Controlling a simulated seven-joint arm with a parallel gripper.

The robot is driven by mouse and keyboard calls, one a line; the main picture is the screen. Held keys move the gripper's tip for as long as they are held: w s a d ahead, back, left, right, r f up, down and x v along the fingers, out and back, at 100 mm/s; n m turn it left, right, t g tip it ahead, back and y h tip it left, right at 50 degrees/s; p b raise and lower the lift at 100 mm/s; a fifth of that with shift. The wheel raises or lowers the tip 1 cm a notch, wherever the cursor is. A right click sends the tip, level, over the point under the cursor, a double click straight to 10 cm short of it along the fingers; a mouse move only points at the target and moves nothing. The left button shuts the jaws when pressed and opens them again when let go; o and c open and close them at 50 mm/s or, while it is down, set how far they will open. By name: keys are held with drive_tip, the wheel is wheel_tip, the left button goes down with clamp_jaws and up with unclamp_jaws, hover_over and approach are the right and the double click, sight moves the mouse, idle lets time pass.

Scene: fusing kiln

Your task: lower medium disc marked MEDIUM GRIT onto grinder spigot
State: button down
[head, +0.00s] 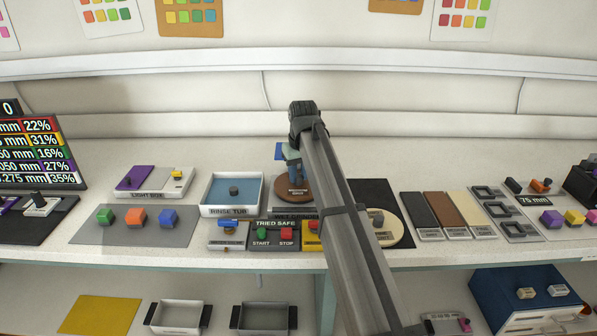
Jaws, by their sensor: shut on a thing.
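The brown disc marked MEDIUM GRIT (284,191) is over the wet grinder (294,213) in the head view. My gripper (294,170) is shut on the disc from above, with my arm crossing the view to its right. The disc looks about level. The grinder spigot is hidden beneath the disc, so I cannot tell whether the disc touches it or how well they line up.
The rinse tub (207,210) stands close left of the grinder. The switch panel (276,224) with START and STOP buttons is in front. A cream disc (394,236) lies on a black mat (377,189) to the right, partly behind my arm.

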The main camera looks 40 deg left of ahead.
sight(301, 187)
drive_tip(key=shift+f, duration=0.1)
drive_tip(key=c, duration=0.8)
unclamp_jaws()
drive_tip(key=r, duration=0.4)
drive_tip(key=d+r, duration=0.1)
drive_tip(key=r, duration=0.4)
drive_tip(key=d+r, duration=0.1)
drive_tip(key=r, duration=0.3)
drive_tip(key=shift+s+r, duration=0.35)
drive_tip(key=shift+s, duration=0.05)
